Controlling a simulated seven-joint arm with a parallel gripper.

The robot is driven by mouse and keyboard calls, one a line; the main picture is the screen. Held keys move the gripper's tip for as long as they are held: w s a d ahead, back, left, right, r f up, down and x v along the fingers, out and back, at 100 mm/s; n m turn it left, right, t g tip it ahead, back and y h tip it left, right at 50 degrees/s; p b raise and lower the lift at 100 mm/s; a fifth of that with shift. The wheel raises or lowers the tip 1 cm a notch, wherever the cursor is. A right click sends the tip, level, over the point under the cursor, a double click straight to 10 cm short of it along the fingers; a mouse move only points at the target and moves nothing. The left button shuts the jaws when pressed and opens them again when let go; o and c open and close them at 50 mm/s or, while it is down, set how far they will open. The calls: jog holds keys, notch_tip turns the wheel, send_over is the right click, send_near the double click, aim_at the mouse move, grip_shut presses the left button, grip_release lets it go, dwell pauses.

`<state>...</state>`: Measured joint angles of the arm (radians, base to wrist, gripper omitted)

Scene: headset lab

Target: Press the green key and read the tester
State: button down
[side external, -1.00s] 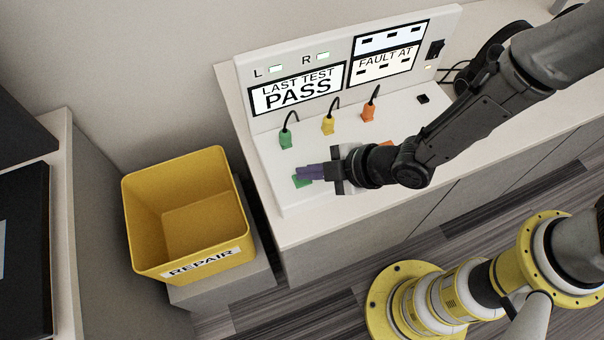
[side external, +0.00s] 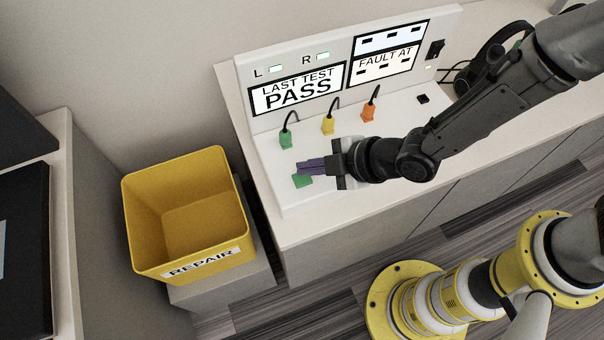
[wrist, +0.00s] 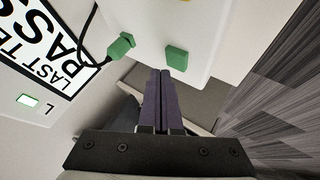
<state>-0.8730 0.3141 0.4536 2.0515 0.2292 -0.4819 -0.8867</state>
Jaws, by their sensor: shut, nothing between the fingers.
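The green key (side external: 302,181) is a flat green block on the white front deck of the tester (side external: 270,167). In the wrist view the green key (wrist: 176,57) lies just beyond my fingertips. My gripper (side external: 301,166) is shut and empty, its purple fingers side by side; in the wrist view (wrist: 164,72) they end beside the key. In the side view the fingertips overlap the key's upper edge; I cannot tell whether they touch it. The display (side external: 297,89) reads "LAST TEST PASS". The L light (side external: 275,69) and R light (side external: 323,56) look pale green.
Green (side external: 286,140), yellow (side external: 328,126) and orange (side external: 368,112) plugs on black leads stand on the deck behind my gripper. A "FAULT AT" panel (side external: 387,58) is at the upper right. A yellow REPAIR bin (side external: 150,215) stands left of the bench.

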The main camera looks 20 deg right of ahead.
aim_at(309, 178)
jog(key=shift+r, duration=2.4)
jog(key=shift+w, duration=0.1)
jog(key=w+d+r+m+t, duration=0.3)
jog(key=w+d+r, duration=0.4)
jog(key=d+r, duration=0.3)
jog(key=s+d+r+m+t+h, duration=0.15)
jog(key=d+r+m, duration=0.25)
jog(key=d+r, duration=0.75)
jog(key=s+d+m+h, duration=0.4)
jog(key=s+d+m, duration=0.1)
jog(key=s+d, duration=0.6)
jog(key=s+d+f+m+g, duration=0.3)
jog(key=s+f+m+g, duration=0.2)
jog(key=s, duration=0.6)
jog(key=shift+f+g+h, duration=0.35)
jog(key=shift+f, duration=0.15)
